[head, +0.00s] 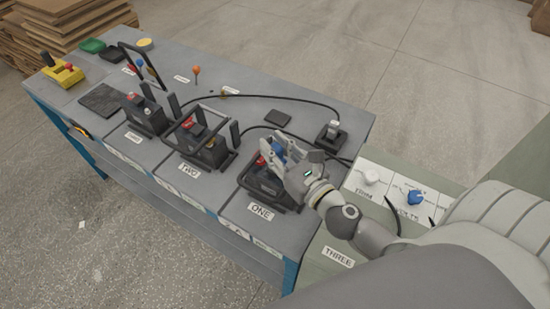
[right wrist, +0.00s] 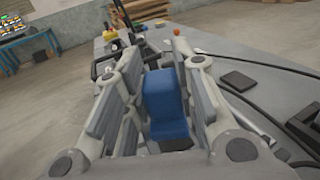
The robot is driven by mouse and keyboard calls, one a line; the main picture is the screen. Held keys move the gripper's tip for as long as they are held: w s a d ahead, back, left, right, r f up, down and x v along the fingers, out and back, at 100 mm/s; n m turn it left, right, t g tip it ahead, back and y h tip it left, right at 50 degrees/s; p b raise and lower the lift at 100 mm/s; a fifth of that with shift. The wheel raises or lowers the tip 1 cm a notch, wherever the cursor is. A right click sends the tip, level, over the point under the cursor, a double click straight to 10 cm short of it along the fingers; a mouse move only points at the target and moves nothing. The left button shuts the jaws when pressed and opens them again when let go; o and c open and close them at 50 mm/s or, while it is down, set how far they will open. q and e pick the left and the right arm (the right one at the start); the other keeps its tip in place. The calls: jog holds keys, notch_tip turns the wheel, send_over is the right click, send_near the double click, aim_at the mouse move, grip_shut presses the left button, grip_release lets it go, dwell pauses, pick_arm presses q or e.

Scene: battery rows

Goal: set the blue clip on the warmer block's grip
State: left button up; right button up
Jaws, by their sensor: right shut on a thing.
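My right gripper (head: 283,150) is over the black block (head: 265,182) at the label ONE. It is shut on the blue clip (right wrist: 166,108), which stands between its fingers in the right wrist view and shows as a small blue patch in the head view (head: 278,147). A red part (head: 261,160) shows on this block beside the gripper. Whether the clip touches the block is hidden by the fingers. Another block (head: 208,150) stands at TWO, and a third (head: 146,116) stands farther left. Which block is warmer cannot be seen. My left gripper is not in view.
Black cables (head: 262,97) run across the grey bench. A small stand with a pale plug (head: 332,131) is right of the gripper. A white panel has a blue knob (head: 415,197) and a white knob (head: 371,177). A yellow and red device (head: 62,70) sits at the far left.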

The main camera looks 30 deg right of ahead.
jog(key=shift+f+b, duration=0.45)
jog(key=shift+f, duration=1)
jog(key=shift+f, duration=0.15)
jog(key=o, duration=1)
jog(key=shift+r, duration=0.25)
jog(key=shift+s+f, duration=0.2)
jog(key=shift+s, duration=0.1)
jog(key=shift+s+d+r+b, duration=0.1)
jog(key=shift+s+d+b, duration=0.15)
jog(key=shift+s+b, duration=1.25)
jog(key=shift+s+d+b, duration=0.3)
jog(key=shift+s+b, duration=0.4)
jog(key=shift+s, duration=1.55)
jog(key=shift+s+d+r+b, duration=0.1)
jog(key=shift+s+d+b, duration=0.15)
jog(key=shift+s+b, duration=1.25)
